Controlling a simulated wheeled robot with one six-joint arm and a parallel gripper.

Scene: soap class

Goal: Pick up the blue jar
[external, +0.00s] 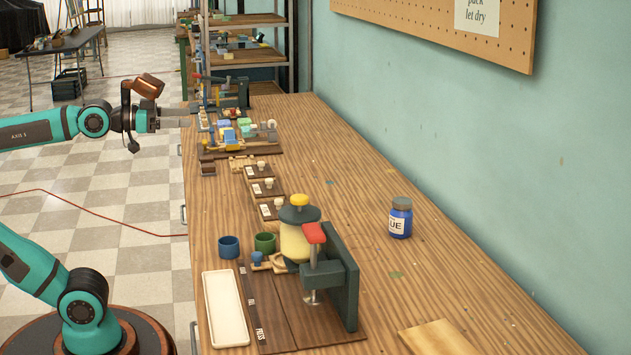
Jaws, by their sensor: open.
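The blue jar (400,222) stands upright on the wooden bench top, right of the middle of the bench and towards the green wall. It has a grey-brown lid and a white label ending in "UE". My gripper (188,116) is at the far left edge of the bench, well away from the jar and further from the camera. It points to the right, is open and appears to hold nothing. The gap between its fingers is hard to make out at this size.
A press (340,275) with a red handle and a yellow-bodied container stands in front left of the jar. A white tray (225,308), blue cup (229,247) and green cup (265,243) lie left of it. A board (436,338) lies in front. Bench around the jar is clear.

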